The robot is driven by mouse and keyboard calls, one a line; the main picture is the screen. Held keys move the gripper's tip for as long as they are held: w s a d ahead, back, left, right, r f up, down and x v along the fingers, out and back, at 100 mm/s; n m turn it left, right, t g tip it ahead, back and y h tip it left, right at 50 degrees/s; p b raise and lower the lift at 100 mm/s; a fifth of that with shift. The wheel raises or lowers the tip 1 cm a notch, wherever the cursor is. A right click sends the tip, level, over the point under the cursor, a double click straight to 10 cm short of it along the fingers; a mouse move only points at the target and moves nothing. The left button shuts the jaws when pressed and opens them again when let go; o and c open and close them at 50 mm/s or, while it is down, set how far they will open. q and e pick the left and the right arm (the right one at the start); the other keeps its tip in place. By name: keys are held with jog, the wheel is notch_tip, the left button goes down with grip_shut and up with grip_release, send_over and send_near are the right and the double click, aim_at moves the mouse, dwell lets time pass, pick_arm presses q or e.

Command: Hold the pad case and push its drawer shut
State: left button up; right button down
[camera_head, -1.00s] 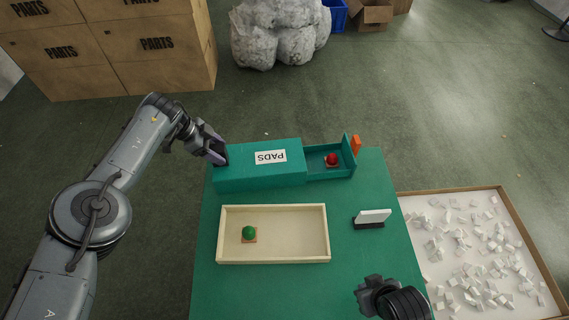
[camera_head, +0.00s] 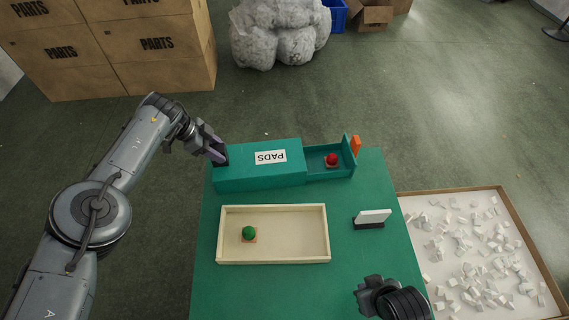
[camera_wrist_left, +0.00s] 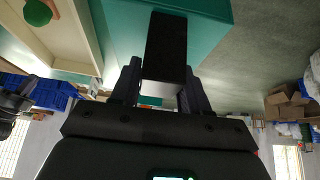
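The teal pad case (camera_head: 235,175) with a white PADS label lies along the far side of the green table. Its drawer (camera_head: 316,162) stands out to the right, with a red pad (camera_head: 331,160) on a small brown base inside. My left gripper (camera_head: 218,154) is at the case's left end. In the left wrist view its fingers (camera_wrist_left: 162,82) stand either side of a dark block (camera_wrist_left: 166,45) on the case (camera_wrist_left: 215,8); whether they clamp it is unclear. My right gripper (camera_head: 368,284) is over the table's near right, away from the case; its opening is unclear.
A pale tray (camera_head: 290,260) with a green pad (camera_head: 249,232) sits in front of the case. A white plate on a black stand (camera_head: 373,218) is right of it. A bin of white pieces (camera_head: 470,189) is beyond the table's right.

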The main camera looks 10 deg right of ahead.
jog(key=shift+d, duration=0.1)
jog(key=shift+f+b, duration=0.4)
dwell(0.9)
jog(key=shift+w, duration=0.1)
dwell(0.9)
